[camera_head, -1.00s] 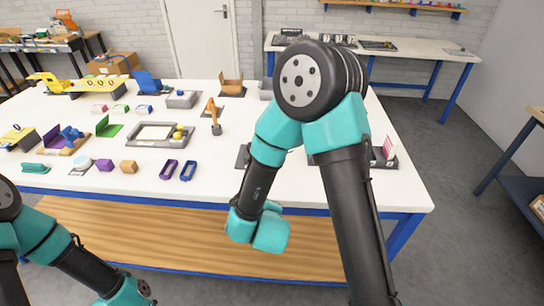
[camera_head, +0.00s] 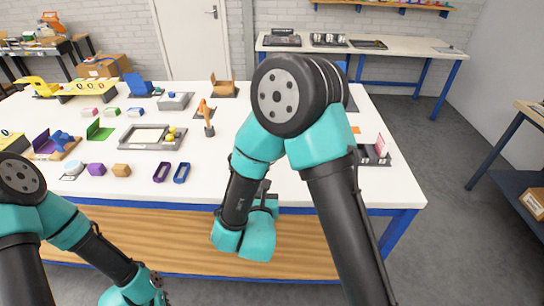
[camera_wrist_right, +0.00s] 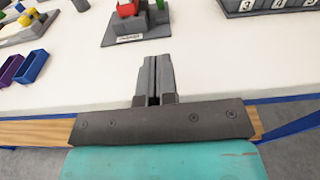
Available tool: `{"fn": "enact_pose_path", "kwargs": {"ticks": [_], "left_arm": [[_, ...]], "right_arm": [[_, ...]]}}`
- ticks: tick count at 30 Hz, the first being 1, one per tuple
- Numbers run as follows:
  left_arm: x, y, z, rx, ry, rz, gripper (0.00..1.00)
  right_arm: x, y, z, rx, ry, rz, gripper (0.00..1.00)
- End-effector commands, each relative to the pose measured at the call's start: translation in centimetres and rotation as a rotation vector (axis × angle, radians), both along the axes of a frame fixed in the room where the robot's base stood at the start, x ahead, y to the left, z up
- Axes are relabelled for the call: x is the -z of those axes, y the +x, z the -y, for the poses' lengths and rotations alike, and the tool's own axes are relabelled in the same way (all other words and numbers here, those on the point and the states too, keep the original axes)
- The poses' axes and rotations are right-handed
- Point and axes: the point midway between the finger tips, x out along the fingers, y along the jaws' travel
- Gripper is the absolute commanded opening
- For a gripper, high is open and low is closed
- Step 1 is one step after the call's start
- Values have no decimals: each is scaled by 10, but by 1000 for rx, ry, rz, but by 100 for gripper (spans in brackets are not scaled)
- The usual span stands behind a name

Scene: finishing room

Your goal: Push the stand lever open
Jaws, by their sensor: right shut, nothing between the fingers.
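My right gripper (camera_wrist_right: 153,78) is shut and empty in the right wrist view, pointing toward the table. Ahead of its tips and a little left is a grey stand (camera_wrist_right: 112,36) with a white label and red and green parts (camera_wrist_right: 128,9); its top is cut off. A gap of bare table lies between the tips and the stand. In the head view my right arm hides this area, and only part of the right gripper (camera_head: 265,190) shows at the table's front edge. An orange upright piece (camera_head: 205,110) stands on a dark base; I cannot tell whether it is a lever. My left gripper (camera_head: 160,290) is partly visible at the bottom.
A numbered grey rack (camera_wrist_right: 268,6) is at the wrist view's upper right.

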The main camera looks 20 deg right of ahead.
Motion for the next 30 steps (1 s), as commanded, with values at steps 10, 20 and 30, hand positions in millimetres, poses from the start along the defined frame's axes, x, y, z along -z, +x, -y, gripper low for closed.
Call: {"fn": "enact_pose_path", "kwargs": {"ticks": [10, 20, 30], "left_arm": [[0, 0, 0, 0, 0, 0, 0], [0, 0, 0, 0, 0, 0, 0], [0, 0, 0, 0, 0, 0, 0]], "right_arm": [[-1, 1, -1, 2, 20, 20, 0], [0, 15, 5, 4, 20, 20, 0], [5, 65, 23, 5, 21, 20, 0]]}}
